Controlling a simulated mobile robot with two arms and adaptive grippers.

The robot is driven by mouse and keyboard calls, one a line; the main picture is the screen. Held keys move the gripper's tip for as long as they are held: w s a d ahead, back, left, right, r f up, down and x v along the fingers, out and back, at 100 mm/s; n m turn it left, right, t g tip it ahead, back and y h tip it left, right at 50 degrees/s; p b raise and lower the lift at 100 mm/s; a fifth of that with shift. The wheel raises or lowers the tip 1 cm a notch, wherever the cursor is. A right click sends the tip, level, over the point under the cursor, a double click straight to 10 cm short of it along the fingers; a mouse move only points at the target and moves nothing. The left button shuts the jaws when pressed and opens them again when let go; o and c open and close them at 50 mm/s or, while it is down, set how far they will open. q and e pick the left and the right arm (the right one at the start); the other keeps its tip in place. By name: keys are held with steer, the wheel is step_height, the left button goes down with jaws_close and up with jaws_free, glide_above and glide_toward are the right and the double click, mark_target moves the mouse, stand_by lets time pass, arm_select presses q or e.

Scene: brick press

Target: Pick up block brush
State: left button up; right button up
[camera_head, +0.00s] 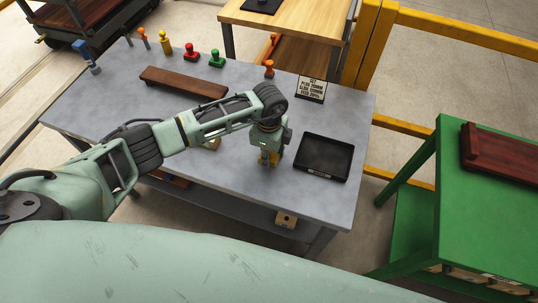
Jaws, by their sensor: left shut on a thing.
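My left gripper (269,158) points down over the grey table's front right part, left of the black tray. It is shut on a small yellowish thing, taken to be the block brush (264,158), which is mostly hidden by the fingers. I cannot tell whether the brush touches the tabletop. My right gripper is not in view.
The grey table (110,95) holds a black tray (323,157), a brown wooden bar (184,82), a small sign (311,89), a tan block (212,144) partly behind my arm, and several coloured handled tools along the back. A green table (485,195) stands at right.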

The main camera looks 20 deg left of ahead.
arm_select(q)
steer(key=c, duration=0.3)
steer(key=shift+w+r+b, duration=0.1)
steer(key=shift+r+b, duration=0.2)
steer(key=shift+r, duration=0.3)
step_height(320, 180, up, 3)
steer(key=shift+f+b, duration=0.15)
steer(key=shift+b, duration=0.4)
steer(key=s+d+r+b, duration=0.3)
steer(key=d+r, duration=0.4)
steer(key=d, duration=0.4)
steer(key=shift+s, duration=0.4)
